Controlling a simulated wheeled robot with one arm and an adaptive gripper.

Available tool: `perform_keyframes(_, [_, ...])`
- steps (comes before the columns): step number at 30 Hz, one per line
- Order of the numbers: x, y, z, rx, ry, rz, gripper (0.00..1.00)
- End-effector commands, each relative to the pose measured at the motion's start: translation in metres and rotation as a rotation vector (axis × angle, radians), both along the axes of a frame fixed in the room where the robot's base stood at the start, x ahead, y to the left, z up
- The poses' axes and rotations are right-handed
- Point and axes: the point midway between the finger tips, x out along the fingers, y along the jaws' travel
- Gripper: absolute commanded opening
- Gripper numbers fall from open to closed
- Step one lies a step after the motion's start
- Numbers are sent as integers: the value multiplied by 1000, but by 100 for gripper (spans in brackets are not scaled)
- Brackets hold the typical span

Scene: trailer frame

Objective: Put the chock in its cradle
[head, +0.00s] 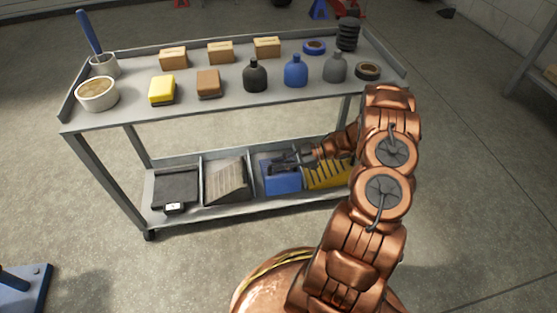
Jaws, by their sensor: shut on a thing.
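Wedge-like ribbed pieces stand in the divided lower shelf of the cart: a grey one (226,182) left of centre and a yellow one (328,175) at the right, partly behind my arm. Between them is a blue block (283,183), which looks like a chock. My gripper (278,163) reaches in from the right, shut on the blue block at its top. The block still appears to be within its shelf compartment; whether it is lifted clear I cannot tell. No cradle can be clearly made out in this view.
The cart's upper shelf (200,107) above my gripper carries bottles, boxes, sponges, tape rolls and tubs. A black flat item (175,190) lies at the lower shelf's left. A blue metal piece (22,288) is at bottom left. Floor (470,210) to the right is clear.

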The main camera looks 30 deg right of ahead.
Motion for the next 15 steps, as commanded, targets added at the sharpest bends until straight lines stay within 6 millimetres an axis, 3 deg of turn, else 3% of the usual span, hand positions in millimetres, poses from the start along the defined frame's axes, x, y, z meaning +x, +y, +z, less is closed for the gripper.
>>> perform_keyframes(15, [1,1,-41,2,0,0,0])
